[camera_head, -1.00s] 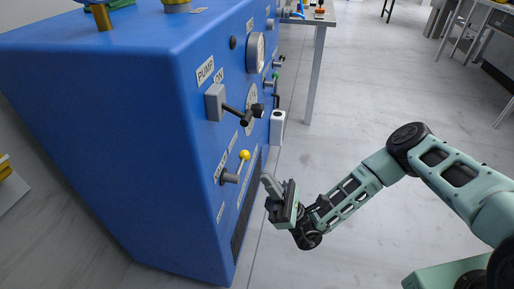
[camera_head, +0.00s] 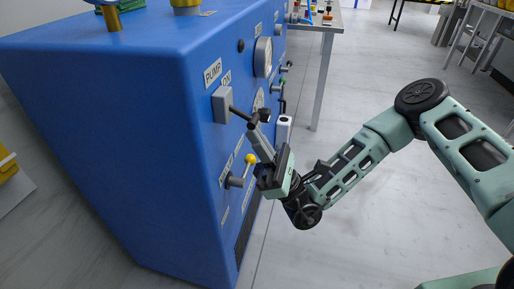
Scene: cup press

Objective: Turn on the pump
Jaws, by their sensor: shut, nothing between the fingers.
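The blue machine (camera_head: 120,130) stands at the left. On its front face, a white label reading PUMP (camera_head: 212,72) sits above a grey switch box (camera_head: 221,104). A black pump lever (camera_head: 239,113) sticks out from the box and slopes slightly down to the right, ending in a black crossbar handle. An ON label is partly visible beside the box. My gripper (camera_head: 255,124) is shut and empty, its fingers pointing up and left just below the lever's handle. I cannot tell whether the fingertips touch the lever.
Below is a second lever with a yellow knob (camera_head: 250,158), close to my gripper's left side. A gauge (camera_head: 263,57) and smaller valves are farther along the face. A table (camera_head: 322,22) stands behind. The floor (camera_head: 350,240) at right is clear.

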